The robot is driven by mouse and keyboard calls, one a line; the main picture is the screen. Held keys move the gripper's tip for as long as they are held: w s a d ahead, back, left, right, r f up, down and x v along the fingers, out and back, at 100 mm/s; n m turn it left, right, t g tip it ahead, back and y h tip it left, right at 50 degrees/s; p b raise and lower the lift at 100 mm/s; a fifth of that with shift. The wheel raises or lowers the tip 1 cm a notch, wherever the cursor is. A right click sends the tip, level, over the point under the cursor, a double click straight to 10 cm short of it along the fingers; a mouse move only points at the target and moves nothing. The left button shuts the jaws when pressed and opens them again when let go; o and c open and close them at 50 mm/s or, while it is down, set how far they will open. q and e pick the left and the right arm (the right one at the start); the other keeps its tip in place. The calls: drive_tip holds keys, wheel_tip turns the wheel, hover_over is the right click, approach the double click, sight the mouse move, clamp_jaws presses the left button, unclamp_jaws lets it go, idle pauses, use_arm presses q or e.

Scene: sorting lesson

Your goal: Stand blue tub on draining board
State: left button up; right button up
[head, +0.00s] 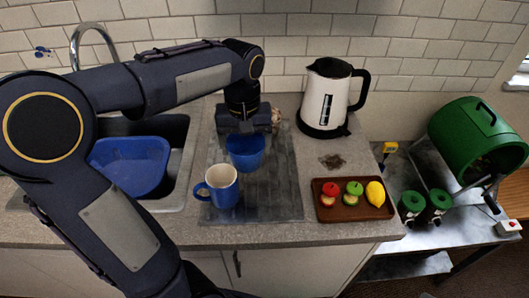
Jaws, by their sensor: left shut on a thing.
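A small blue tub (246,154) is at the back part of the grey draining board (275,200). It looks upright, with its open rim facing up. My left gripper (245,131) points down at the tub's far rim and is shut on it. I cannot tell whether the tub's base touches the board. My right gripper is not in view.
A blue mug (224,193) stands in front of the tub on the board. A blue basin (130,166) sits in the sink to the left. A white kettle (329,97) and a brown tray (345,211) of fruit are to the right. The board's right side is clear.

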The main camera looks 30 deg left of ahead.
use_arm(q)
drive_tip(key=w+f, duration=0.4)
drive_tip(key=w+d+f, duration=0.1)
drive_tip(key=w+f, duration=0.1)
drive_tip(key=shift+w+d+f+p, duration=0.1)
drive_tip(key=shift+w+f+p, duration=0.1)
drive_tip(key=shift+p, duration=0.2)
drive_tip(key=shift+w+f, duration=0.1)
drive_tip(key=shift+f, duration=1.6)
drive_tip(key=shift+f, duration=0.2)
drive_tip(key=o, duration=1.1)
drive_tip(key=shift+r, duration=0.15)
